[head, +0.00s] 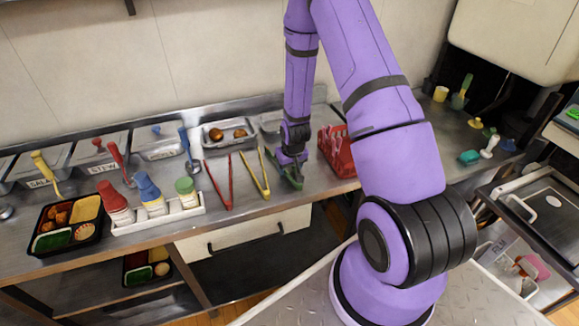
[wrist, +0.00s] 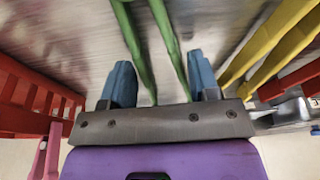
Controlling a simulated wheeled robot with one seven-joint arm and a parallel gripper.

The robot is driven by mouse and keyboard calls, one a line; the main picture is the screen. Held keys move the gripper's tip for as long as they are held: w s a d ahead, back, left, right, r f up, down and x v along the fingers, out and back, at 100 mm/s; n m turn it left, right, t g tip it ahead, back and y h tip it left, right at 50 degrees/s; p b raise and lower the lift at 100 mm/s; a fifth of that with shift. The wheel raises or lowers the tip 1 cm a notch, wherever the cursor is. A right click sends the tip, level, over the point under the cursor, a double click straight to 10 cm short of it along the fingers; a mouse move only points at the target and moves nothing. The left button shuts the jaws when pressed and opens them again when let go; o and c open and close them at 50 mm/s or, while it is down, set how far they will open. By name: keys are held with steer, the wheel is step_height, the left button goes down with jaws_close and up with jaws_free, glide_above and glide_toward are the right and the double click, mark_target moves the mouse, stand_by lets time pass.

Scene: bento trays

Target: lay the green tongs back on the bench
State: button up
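The green tongs (head: 291,178) lie on the steel bench (head: 330,186) near its front edge, below my gripper (head: 291,158). In the wrist view, the two legs of the green tongs (wrist: 137,45) run away from my gripper (wrist: 160,84). My gripper's blue fingers are spread wide, one on each side of the tongs. There is a clear gap at the left finger; the right leg passes close to the right finger. My gripper hides part of the tongs in the head view.
Yellow tongs (head: 255,180) and red tongs (head: 220,186) lie to the left. A red basket (head: 338,155) stands close on the right. Squeeze bottles in a white rack (head: 160,219) and a bento tray (head: 68,243) are farther left.

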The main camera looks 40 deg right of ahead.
steer(key=o, duration=0.6)
steer(key=shift+c, duration=0.2)
steer(key=shift+r, duration=0.1)
steer(key=v, duration=1)
steer(key=shift+r, duration=0.3)
steer(key=shift+r, duration=0.1)
